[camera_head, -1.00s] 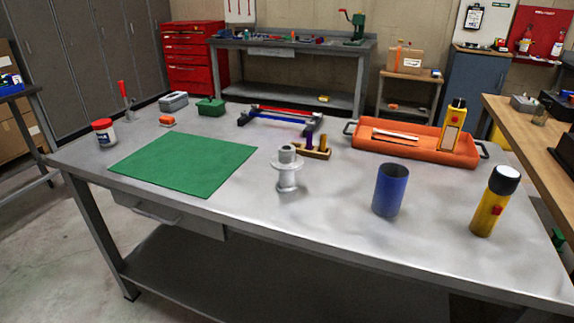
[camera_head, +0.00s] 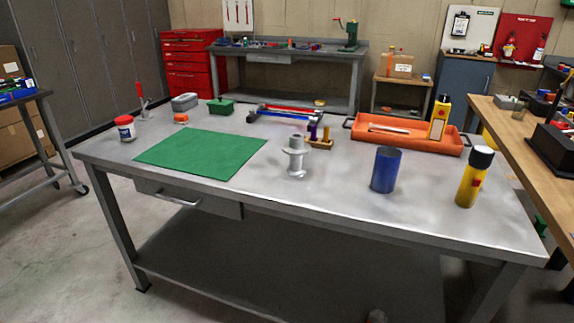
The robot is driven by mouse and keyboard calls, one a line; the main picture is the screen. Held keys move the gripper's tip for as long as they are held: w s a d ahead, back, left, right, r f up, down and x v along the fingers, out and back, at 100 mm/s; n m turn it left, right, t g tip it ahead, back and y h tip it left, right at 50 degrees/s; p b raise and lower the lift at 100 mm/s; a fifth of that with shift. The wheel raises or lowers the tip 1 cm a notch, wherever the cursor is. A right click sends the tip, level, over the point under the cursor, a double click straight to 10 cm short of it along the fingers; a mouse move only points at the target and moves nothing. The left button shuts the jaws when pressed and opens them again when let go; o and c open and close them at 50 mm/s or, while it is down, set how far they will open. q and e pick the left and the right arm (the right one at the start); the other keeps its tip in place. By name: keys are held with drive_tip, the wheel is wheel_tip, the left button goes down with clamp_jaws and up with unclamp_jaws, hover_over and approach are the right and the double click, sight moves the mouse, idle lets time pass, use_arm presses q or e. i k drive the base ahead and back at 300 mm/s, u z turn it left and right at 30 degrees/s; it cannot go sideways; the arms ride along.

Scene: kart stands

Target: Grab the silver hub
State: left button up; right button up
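The silver hub (camera_head: 295,157) stands upright on the grey metal table (camera_head: 330,188), near its front edge and just right of the green mat (camera_head: 203,153). It is a pale grey spool shape with a wide flange. Nothing touches it from the front, and its whole near side shows. Neither of my grippers is in the head view.
An orange tray (camera_head: 408,137) lies at the back right. Bare tabletop surrounds the hub's front and right.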

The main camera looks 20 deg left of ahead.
sight(296, 148)
drive_tip(key=u, duration=2.3)
drive_tip(key=i, duration=1.6)
drive_tip(key=z, duration=0.65)
